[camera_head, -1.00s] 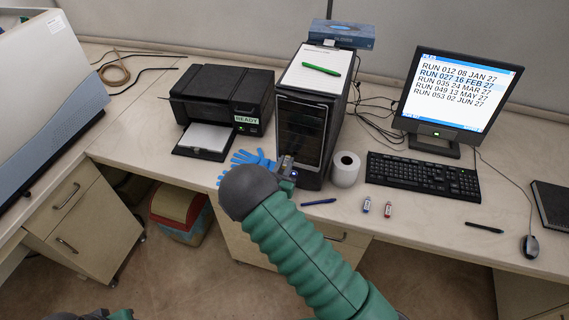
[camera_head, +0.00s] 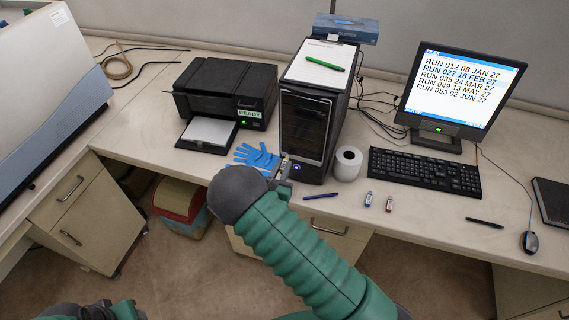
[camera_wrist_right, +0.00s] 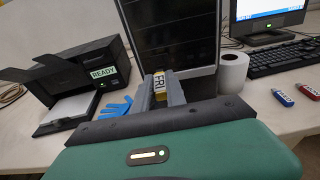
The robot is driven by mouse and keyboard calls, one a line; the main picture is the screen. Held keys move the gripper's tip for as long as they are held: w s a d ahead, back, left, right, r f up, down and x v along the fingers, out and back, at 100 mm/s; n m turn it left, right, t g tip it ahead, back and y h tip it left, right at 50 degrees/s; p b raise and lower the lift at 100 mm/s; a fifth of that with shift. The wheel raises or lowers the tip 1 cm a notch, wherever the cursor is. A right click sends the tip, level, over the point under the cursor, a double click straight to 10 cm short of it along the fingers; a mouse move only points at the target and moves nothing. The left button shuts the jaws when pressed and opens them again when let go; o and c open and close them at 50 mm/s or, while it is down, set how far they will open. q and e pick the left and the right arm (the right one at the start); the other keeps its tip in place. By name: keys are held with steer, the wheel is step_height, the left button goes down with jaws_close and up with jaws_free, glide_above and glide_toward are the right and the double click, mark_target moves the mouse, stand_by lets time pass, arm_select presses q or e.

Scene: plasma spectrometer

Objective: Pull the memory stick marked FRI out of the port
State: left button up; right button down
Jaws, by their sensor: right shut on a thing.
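The yellow memory stick marked FRI (camera_wrist_right: 159,84) is between the two fingers of my right gripper (camera_wrist_right: 161,92) in the right wrist view, its label facing up. My right gripper (camera_head: 284,168) is shut on it, low in front of the black computer tower (camera_head: 305,130). The tower also shows behind the stick in the right wrist view (camera_wrist_right: 172,35). I cannot tell whether the stick's far end is clear of the port. Of my left arm only a part shows at the lower left edge of the head view; its gripper is out of sight.
A blue glove (camera_head: 255,155) lies left of my right gripper. A paper roll (camera_head: 347,164), a blue pen (camera_head: 321,195), a blue stick (camera_head: 368,199) and a red stick (camera_head: 389,204) lie to the right. The printer (camera_head: 226,90) stands left of the tower.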

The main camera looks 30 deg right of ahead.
mark_target(281, 171)
steer(key=shift+f+v, duration=0.1)
steer(key=shift+v, duration=0.65)
steer(key=shift+f+v, duration=0.15)
steer(key=shift+v, duration=0.6)
